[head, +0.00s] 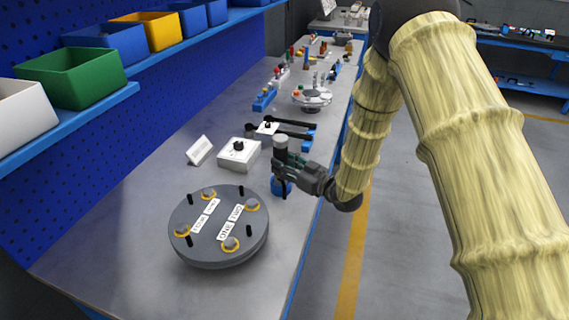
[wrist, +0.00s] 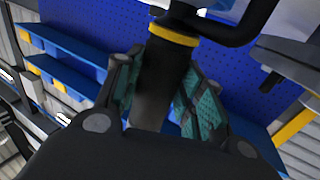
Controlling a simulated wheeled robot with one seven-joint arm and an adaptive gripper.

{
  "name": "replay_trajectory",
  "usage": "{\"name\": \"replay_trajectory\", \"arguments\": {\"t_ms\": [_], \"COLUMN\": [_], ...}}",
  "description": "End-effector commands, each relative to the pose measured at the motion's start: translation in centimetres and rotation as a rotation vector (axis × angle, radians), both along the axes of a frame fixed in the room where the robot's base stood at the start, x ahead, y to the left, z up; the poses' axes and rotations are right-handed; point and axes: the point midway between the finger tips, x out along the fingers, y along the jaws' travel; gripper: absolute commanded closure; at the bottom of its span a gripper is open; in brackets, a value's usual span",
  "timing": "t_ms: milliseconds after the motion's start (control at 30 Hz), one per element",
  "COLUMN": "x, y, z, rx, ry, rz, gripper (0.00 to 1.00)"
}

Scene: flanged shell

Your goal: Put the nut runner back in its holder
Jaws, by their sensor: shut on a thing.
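My gripper (head: 284,172) is shut on the nut runner, above the near right edge of the bench. The tool's pale grey upper end (head: 280,143) sticks up above the fingers in the head view. In the wrist view the nut runner's dark round body (wrist: 160,80) with a yellow ring stands between the teal finger pads. A blue part (head: 278,187) shows just below my gripper. It may be the holder; I cannot tell whether the tool sits in it or is above it, because the fingers cover that spot.
A round grey flanged cover (head: 219,258) with bolts, black pins and labels lies in front. A white box with a black knob (head: 239,155) and a small sign (head: 199,150) stand left. Black-handled tools (head: 290,122) lie behind. Blue shelving with bins (head: 70,75) runs along the left.

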Motion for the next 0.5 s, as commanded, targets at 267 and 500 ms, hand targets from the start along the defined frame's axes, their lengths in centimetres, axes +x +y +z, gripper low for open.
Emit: {"name": "replay_trajectory", "arguments": {"t_ms": [267,500], "x": [0.05,0.05], "y": [0.01,0.01], "z": [-0.37,-0.78], "rx": [0.002,0.002], "ry": [-0.003,-0.003], "rz": [0.0,0.0], "gripper": [1.0,1.0]}}
